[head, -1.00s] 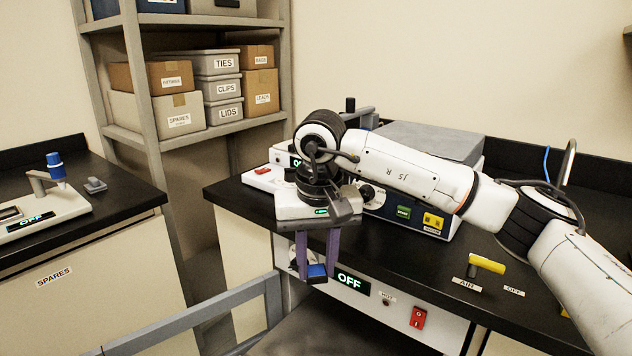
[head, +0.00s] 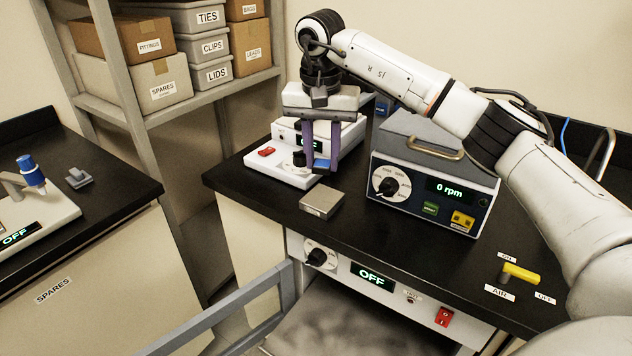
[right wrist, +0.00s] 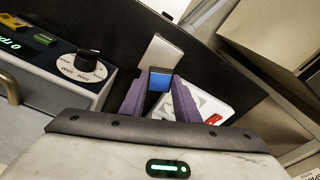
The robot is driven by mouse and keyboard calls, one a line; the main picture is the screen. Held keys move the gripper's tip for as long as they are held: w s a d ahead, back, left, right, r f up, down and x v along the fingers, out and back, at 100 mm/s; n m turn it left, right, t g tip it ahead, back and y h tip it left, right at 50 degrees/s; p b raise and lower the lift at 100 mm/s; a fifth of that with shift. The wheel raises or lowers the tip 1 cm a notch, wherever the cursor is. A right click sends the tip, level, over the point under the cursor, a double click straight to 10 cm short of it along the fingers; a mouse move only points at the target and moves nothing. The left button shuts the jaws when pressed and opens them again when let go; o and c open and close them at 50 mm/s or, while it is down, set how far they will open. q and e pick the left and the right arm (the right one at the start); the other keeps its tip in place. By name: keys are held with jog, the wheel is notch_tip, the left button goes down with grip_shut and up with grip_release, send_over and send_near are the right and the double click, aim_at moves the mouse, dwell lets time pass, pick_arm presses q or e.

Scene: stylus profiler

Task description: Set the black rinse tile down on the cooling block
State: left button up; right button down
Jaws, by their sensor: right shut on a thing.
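My right gripper (head: 321,166) has purple fingers and is shut on a small tile (head: 321,163), which shows dark with some blue in the head view. In the right wrist view the tile's blue face (right wrist: 160,81) shows between the fingers (right wrist: 157,95). The only plain metal block, which fits the cooling block (head: 321,203), lies bare on the black bench near its front edge. It also shows in the right wrist view (right wrist: 164,50), beyond the tile. In the head view the gripper is above and behind the block, apart from it. My left gripper is not in view.
A white device (head: 283,174) with a red switch stands behind and left of the block. A blue-grey machine (head: 440,190) reading 0 rpm stands to its right. A yellow-handled air valve (head: 521,273) is at the right front. Bare bench surrounds the block.

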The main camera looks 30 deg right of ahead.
aim_at(323, 197)
jog(key=shift+s+f, duration=0.2)
jog(key=shift+f, duration=3.1)
jog(key=shift+f, duration=0.2)
jog(key=c, duration=1.4)
grip_release()
jog(key=shift+o, duration=0.2)
jog(key=shift+r, duration=0.1)
